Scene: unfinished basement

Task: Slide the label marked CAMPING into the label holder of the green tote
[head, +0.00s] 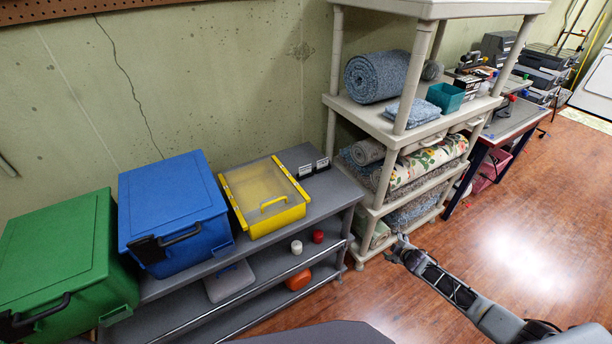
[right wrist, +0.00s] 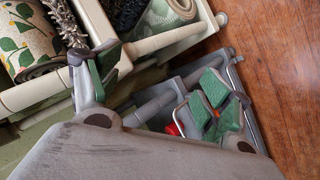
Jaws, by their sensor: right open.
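The green tote (head: 60,250) stands at the far left of the grey shelf unit's top, its lid shut. A black handle (head: 42,309) is on its front; I cannot make out its label holder clearly. Two small white labels (head: 305,171) (head: 321,163) stand in dark stands at the right end of the shelf top. Their writing is too small to read, so I cannot tell which says CAMPING. My right gripper (head: 401,252) is open and empty, low in front of the beige rack, well right of the labels. Its green-padded fingers (right wrist: 155,85) show spread in the right wrist view. My left gripper is not in view.
A blue tote (head: 175,205) and a yellow clear-lidded bin (head: 264,190) stand between the green tote and the labels. Red and white jars sit on the lower shelf. The beige rack (head: 408,128) with rugs stands at right. The wooden floor (head: 520,240) is clear.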

